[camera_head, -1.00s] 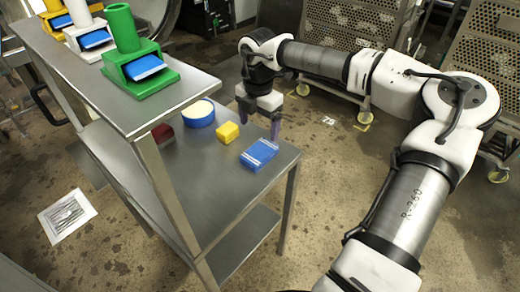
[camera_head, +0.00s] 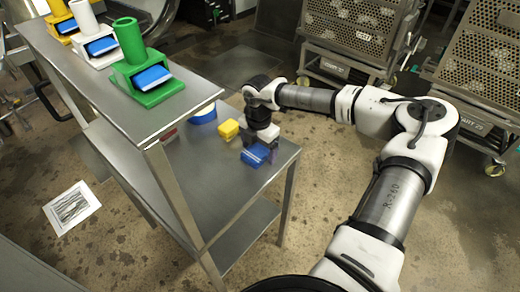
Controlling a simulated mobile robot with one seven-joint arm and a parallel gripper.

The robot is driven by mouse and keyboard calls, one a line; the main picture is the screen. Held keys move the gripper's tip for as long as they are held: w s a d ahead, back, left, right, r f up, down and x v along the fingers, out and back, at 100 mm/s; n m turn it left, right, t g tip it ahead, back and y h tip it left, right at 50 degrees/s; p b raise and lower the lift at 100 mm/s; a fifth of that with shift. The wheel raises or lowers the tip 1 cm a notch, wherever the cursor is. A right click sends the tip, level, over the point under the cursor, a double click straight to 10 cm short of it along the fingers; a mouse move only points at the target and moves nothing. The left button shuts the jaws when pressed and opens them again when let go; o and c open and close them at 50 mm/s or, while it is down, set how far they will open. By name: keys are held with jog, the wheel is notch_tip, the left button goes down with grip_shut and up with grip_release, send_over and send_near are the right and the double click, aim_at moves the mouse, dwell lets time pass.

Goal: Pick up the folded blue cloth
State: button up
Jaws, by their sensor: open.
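The folded blue cloth (camera_head: 253,160) lies on the lower metal shelf of the cart, near its right corner. My gripper (camera_head: 260,146) points down directly over the cloth, with its fingers at the cloth. The jaws are open. The gripper covers part of the cloth's far side, and I cannot tell whether the fingers touch it.
A yellow block (camera_head: 228,129) sits just left of my gripper, with a blue round tub (camera_head: 203,115) behind it. A dark red object (camera_head: 169,136) is partly hidden. The raised shelf (camera_head: 150,119) carries green (camera_head: 146,80), white and yellow holders. Perforated carts stand behind.

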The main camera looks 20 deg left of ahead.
aim_at(259, 149)
jog(key=c, duration=1.1)
notch_tip(259, 149, up, 20)
jog(key=b, duration=0.4)
jog(key=shift+b, duration=0.35)
jog(key=o, duration=0.5)
jog(key=c, duration=0.4)
